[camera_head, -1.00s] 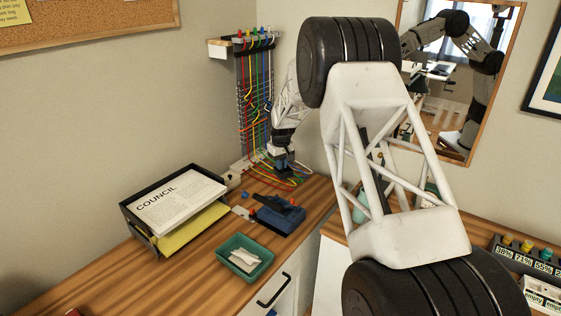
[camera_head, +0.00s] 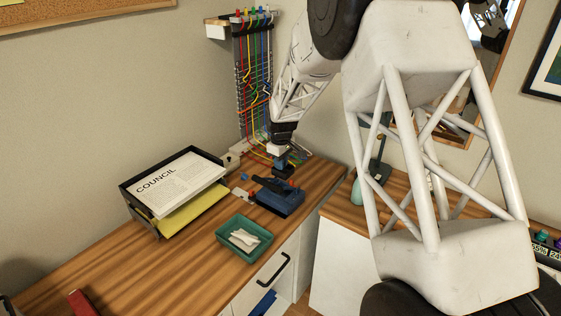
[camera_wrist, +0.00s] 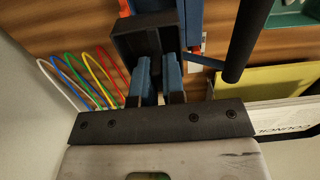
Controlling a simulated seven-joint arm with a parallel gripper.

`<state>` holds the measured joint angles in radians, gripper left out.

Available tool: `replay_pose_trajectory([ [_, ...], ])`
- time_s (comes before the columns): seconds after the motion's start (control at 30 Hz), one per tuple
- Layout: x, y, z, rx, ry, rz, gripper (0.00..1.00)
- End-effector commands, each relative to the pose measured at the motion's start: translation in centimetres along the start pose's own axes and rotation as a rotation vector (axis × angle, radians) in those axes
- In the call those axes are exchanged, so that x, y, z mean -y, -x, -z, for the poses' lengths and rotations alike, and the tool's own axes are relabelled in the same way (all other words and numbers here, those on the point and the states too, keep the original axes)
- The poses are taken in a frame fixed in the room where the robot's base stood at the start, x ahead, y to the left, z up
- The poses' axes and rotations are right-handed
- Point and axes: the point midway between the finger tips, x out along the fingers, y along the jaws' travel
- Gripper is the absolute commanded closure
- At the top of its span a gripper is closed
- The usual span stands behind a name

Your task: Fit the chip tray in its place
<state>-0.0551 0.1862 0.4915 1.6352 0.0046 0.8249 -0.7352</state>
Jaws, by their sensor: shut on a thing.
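My gripper (camera_wrist: 160,88) has its two blue fingers closed on a dark, box-shaped piece, which I take to be the chip tray (camera_wrist: 138,44). In the head view my gripper (camera_head: 282,160) is low over the desk's far corner, just behind the blue hole punch (camera_head: 279,202). The punch has a black lever (camera_wrist: 248,35), which crosses the right of the wrist view. The tray is close to the punch's blue body; I cannot tell whether they touch. The punch's underside and tray place are hidden.
A green dish (camera_head: 230,249) with white pieces stands in front of the punch. A black paper rack (camera_head: 150,226) stands to the left. Coloured cables (camera_head: 256,80) hang behind my gripper and run onto the desk (camera_head: 100,275). The front left desk is mostly clear.

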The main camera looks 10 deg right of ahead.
Motion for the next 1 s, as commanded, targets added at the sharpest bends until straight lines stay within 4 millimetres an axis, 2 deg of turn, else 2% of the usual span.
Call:
replay_pose_trajectory([
  [0.47,0.0,-0.2,0.0,0.000,-0.001,0.000,1.00],
  [1.0,0.0,-1.8,0.0,0.000,-0.001,0.000,1.00],
])
